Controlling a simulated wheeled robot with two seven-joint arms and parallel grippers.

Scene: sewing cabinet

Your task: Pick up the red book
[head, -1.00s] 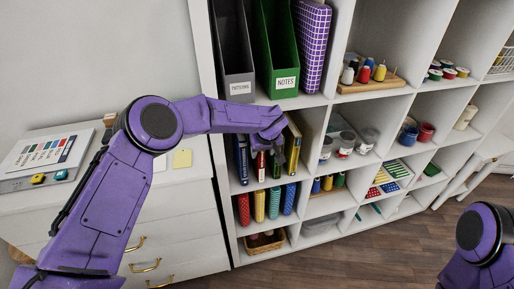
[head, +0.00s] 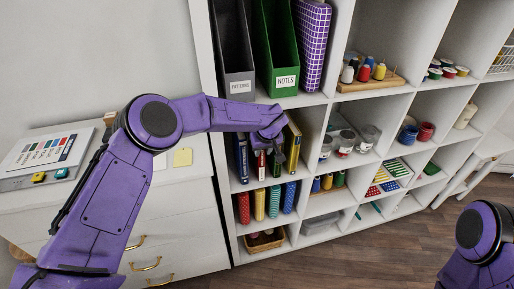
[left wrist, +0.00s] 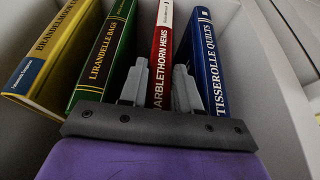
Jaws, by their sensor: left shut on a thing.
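The red book (head: 261,166) stands upright in a cubby of the white shelf, its spine reading "…ARBLETHORN HEMS". In the left wrist view the red book (left wrist: 164,40) rises between the two fingers of my left gripper (left wrist: 161,80), which is shut on it. In the head view my left gripper (head: 266,148) is at the cubby's opening and hides the upper part of the book. My right gripper is out of view; only part of that arm shows at lower right.
A blue book (left wrist: 205,60) stands close to the right of the red one. A green book (left wrist: 104,55) and a yellow book (left wrist: 55,55) stand to its left. Cubby walls enclose the row. Fabric rolls (head: 259,205) stand in the cubby below.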

